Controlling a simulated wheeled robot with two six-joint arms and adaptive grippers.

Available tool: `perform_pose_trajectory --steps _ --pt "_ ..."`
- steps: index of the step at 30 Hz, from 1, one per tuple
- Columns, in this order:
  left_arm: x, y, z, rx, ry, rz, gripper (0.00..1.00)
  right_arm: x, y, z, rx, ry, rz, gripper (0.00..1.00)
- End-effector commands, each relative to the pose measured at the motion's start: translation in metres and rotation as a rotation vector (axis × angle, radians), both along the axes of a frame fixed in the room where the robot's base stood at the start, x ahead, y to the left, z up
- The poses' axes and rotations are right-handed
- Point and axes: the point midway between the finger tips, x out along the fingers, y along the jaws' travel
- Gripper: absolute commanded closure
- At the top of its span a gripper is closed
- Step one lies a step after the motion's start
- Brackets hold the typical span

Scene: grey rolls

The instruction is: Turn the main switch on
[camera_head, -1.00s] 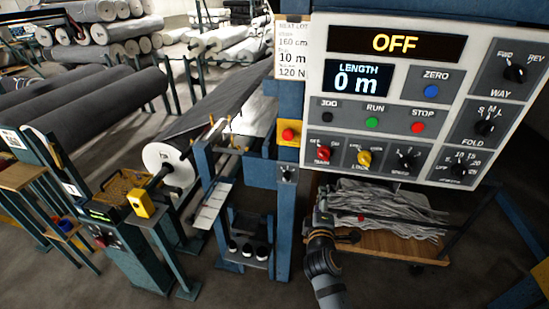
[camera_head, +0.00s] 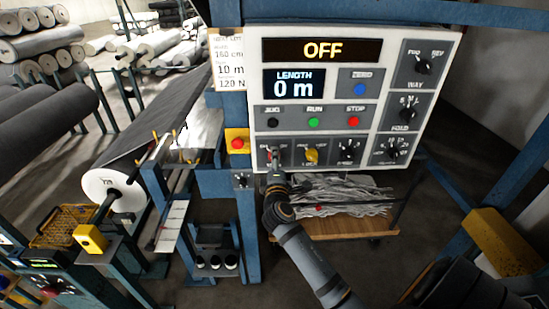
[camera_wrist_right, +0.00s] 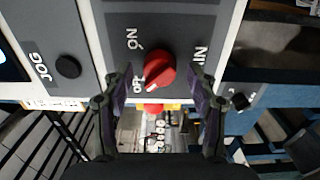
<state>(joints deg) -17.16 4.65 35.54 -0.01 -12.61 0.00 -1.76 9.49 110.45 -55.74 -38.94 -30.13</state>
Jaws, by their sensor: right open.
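The main switch is a red rotary knob (camera_wrist_right: 159,68) on the grey plate of the white control panel (camera_head: 440,60). Its white mark points toward the OFF label in the right wrist view. In the head view the knob (camera_head: 269,155) sits at the panel's lower left, partly hidden by my right gripper (camera_head: 274,170). In the wrist view my right gripper (camera_wrist_right: 159,88) is open, its two fingers on either side of the knob with gaps to it. The display (camera_head: 322,50) reads OFF. My left gripper is not in view.
A yellow knob (camera_head: 311,155) is just right of the switch. A red button (camera_head: 237,143) on a yellow box is to its left on the blue post. A wooden cart (camera_head: 350,225) with grey fabric stands below the panel.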

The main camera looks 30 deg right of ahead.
Motion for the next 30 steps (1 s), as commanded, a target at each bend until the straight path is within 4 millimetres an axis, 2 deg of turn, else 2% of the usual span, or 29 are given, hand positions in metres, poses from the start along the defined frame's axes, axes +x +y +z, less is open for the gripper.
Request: perform_pose_trajectory --steps 9,11,21,30 --pt "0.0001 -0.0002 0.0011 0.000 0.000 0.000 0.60 0.0041 -0.0026 -0.0007 0.001 0.001 0.000 0.41" --pt "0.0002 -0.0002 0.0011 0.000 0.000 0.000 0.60 0.0040 -0.0026 -0.0007 0.001 0.001 0.000 0.48" --pt "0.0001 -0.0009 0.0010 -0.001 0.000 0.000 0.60 0.0039 -0.0025 -0.0009 0.001 0.001 0.000 0.94" --pt "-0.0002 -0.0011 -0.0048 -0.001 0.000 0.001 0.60 0.0039 -0.0025 -0.0031 0.033 -0.018 0.000 0.96"
